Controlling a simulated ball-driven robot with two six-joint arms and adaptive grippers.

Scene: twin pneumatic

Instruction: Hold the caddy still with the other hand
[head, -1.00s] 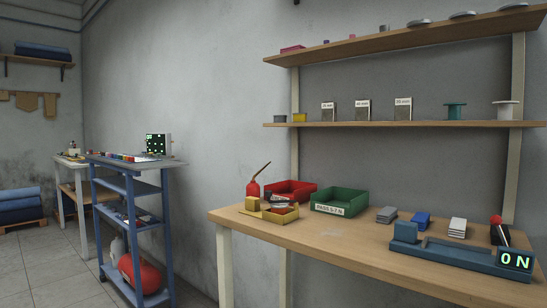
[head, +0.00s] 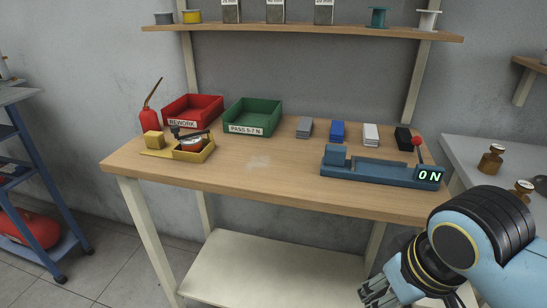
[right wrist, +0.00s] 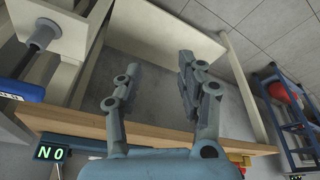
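No label marks a caddy. My right gripper (head: 374,292) is low at the bottom right of the head view, in front of the bench and far from the tray. In the right wrist view its fingers (right wrist: 158,63) are spread with nothing between them. My left gripper is not in view.
On the bench (head: 240,184) stand a red REWORK bin (head: 192,123), a green PASS bin (head: 253,128), a red oil can (head: 150,120), several small blocks and a blue fixture (head: 378,174) with a lit display. A grey table (head: 490,150) is at right. The bench's front middle is clear.

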